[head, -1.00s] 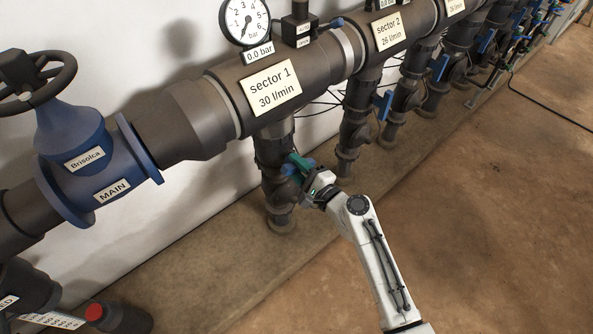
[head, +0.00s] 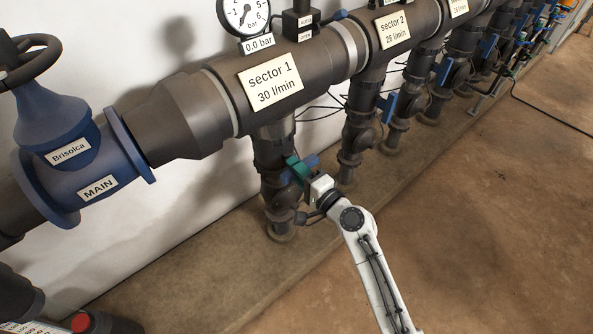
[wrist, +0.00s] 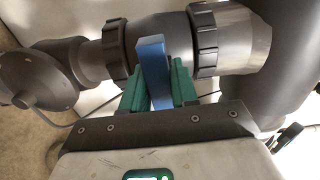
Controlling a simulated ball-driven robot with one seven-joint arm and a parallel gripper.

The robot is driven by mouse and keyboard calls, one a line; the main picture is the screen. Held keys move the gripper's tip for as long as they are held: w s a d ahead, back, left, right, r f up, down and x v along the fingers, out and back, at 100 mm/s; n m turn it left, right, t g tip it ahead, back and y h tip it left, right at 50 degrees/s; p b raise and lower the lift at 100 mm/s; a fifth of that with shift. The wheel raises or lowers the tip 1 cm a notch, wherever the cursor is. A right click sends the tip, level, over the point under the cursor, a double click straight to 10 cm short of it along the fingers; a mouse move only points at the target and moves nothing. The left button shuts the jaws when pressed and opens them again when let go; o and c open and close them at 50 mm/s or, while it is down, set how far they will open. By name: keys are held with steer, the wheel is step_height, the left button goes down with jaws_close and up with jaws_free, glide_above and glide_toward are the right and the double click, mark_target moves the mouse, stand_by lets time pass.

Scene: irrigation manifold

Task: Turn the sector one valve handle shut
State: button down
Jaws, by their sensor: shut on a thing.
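The sector one valve (head: 277,186) sits on the vertical pipe below the "sector 1 30 l/min" label (head: 270,82). Its blue handle (head: 312,160) shows beside my green fingers in the head view. In the wrist view the handle (wrist: 153,62) is a blue bar lying across the pipe, between the two green fingertips. My gripper (head: 297,170) is shut on the handle; it also shows in the wrist view (wrist: 158,88). The fingers hide part of the handle in the head view, and the valve stem is hidden.
The sector 2 valve's blue handle (head: 388,106) is to the right, with more valves beyond. The blue MAIN valve (head: 75,165) is at left. The gauge (head: 245,15) and a 0.0 bar plate (head: 257,43) are above. The brown floor at right is open.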

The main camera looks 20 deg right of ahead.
steer(key=shift+f, duration=0.1)
steer(key=c, duration=1)
jaws_free()
steer(key=shift+o, duration=0.2)
steer(key=v, duration=1.1)
steer(key=shift+w, duration=0.1)
